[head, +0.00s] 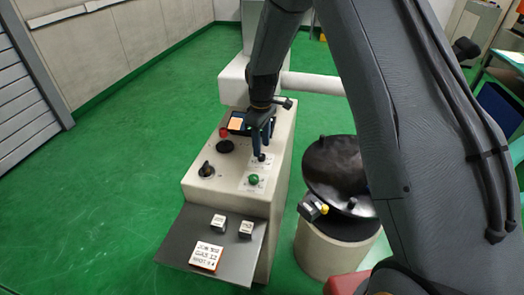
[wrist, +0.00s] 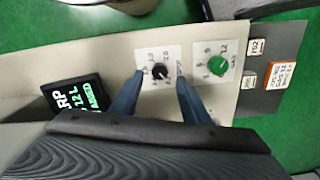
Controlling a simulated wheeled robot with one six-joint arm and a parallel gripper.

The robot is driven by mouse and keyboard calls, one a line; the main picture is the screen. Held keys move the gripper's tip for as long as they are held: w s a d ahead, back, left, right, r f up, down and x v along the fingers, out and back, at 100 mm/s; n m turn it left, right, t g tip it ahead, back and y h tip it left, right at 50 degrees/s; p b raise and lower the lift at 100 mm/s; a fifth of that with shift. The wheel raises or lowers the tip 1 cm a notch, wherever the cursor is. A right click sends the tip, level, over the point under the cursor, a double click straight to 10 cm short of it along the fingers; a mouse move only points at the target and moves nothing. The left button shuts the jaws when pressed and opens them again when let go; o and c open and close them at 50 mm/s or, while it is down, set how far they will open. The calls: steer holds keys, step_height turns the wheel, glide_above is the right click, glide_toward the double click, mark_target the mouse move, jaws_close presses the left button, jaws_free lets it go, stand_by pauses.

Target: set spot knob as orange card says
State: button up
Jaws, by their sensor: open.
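The orange-edged card (head: 207,256) lies on the dark shelf at the console's front; its print is small and seems to end in "SPOT 4". It also shows in the wrist view (wrist: 280,75). A small black knob (wrist: 161,72) sits on a white dial plate on the console top; its pointer reading is too small to tell. A green knob (wrist: 219,65) sits on its own plate beside it, also in the head view (head: 253,180). Which one is labelled spot I cannot tell. My gripper (wrist: 163,75) is open, its fingers on either side of the black knob; contact is unclear.
A lit display (wrist: 80,98) lies near the fingers. The console also bears a red button (head: 224,132) and a larger black knob (head: 206,170). Two small blocks, one at the shelf's left (head: 218,222), stand behind the card. A round dark-topped drum (head: 335,165) stands right of the console.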

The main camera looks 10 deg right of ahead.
mark_target(262, 155)
steer(key=shift+f+p, duration=0.5)
steer(key=shift+f, duration=1.5)
steer(key=c, duration=1.1)
